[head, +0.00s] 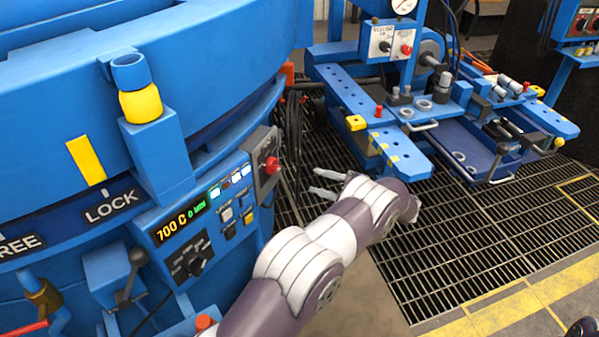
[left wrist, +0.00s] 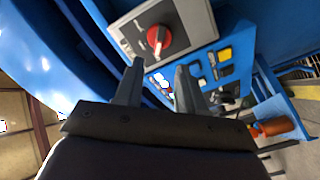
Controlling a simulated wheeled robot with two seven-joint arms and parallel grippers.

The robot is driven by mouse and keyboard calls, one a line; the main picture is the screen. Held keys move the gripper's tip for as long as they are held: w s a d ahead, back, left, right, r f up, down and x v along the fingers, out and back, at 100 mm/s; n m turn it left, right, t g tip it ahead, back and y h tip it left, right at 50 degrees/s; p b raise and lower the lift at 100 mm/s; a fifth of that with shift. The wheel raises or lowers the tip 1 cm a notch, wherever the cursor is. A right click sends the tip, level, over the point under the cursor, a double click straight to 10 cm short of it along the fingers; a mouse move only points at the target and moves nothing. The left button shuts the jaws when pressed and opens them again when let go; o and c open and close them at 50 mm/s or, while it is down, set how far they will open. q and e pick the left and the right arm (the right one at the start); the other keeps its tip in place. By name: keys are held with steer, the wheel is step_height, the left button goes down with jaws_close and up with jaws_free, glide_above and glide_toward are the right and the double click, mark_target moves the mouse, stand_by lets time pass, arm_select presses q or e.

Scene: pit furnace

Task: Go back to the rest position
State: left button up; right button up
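My left arm reaches in from the bottom of the head view, and its gripper (head: 317,182) is held over the floor grating, to the right of the furnace's control panel (head: 208,218). The two fingers are apart with nothing between them. In the left wrist view the left gripper (left wrist: 158,75) also shows open and empty, with the red rotary switch (left wrist: 158,38) on its grey box beyond the fingertips. The same red switch (head: 271,165) shows in the head view, left of the gripper and apart from it. My right gripper is not in view.
The blue furnace (head: 60,110) fills the left side, with a lever (head: 132,275) below its LOCK label. A blue workbench (head: 400,150) with a gauge, tools and trays stands at the upper right. The grated floor (head: 470,250) between them and the yellow-marked edge is clear.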

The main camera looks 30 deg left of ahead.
arm_select(q)
steer(key=shift+w+d, duration=0.15)
steer(key=shift+d, duration=0.95)
